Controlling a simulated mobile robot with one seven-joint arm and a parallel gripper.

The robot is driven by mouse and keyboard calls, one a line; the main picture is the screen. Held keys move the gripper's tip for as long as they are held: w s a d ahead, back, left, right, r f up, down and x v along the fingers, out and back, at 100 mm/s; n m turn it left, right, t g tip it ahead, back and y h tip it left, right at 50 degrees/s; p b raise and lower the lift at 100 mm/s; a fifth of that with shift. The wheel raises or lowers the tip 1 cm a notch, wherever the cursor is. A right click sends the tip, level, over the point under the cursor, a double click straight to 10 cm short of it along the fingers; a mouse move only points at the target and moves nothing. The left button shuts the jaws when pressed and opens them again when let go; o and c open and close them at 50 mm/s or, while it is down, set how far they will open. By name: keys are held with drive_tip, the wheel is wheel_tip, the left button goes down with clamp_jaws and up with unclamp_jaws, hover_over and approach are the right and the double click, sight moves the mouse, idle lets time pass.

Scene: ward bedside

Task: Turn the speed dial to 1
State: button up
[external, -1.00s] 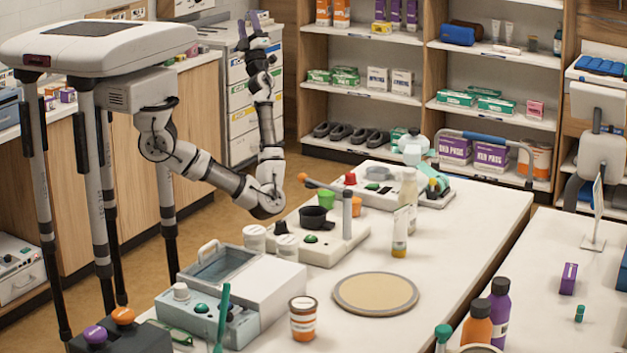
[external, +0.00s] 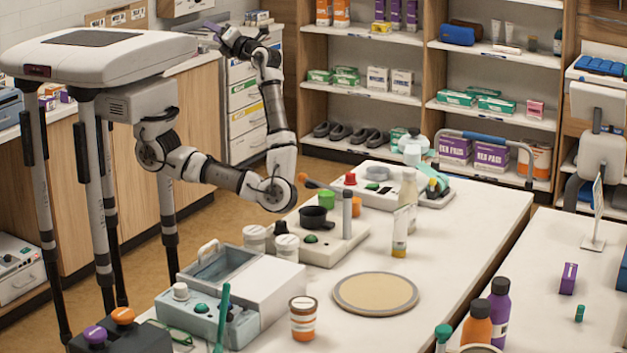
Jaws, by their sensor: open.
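My gripper (external: 225,36) is open and empty, raised high at the back left in front of the drawer cabinet, its jaws pointing left. It is far from every device on the table. A grey-blue device (external: 222,325) at the front left has a pale knob (external: 181,291) and a green button (external: 201,308) on its front. A second device (external: 338,246) behind it carries a black cup, a green button and an upright post. A third device (external: 405,196) at the back has a red button (external: 350,179). No dial markings are legible, so I cannot tell which control is the speed dial.
White jars (external: 286,246) stand between the near devices. A dark box with purple and orange knobs (external: 123,315) is at the front left. The table's right part is mostly clear.

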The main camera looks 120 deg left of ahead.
drive_tip(key=w+a+f+m+t+y+b, duration=0.2)
drive_tip(key=w+a+f+m+t+y, duration=0.15)
drive_tip(key=f+t, duration=0.45)
drive_tip(key=m+t+h+b, duration=0.8)
drive_tip(key=m+t, duration=0.4)
hover_over(281, 222)
wheel_tip(281, 222, down, 23)
drive_tip(key=shift+y, duration=0.25)
wheel_tip(281, 222, down, 13)
drive_tip(key=shift+f+p, duration=0.15)
drive_tip(key=shift+p, duration=0.45)
drive_tip(key=c, duration=1)
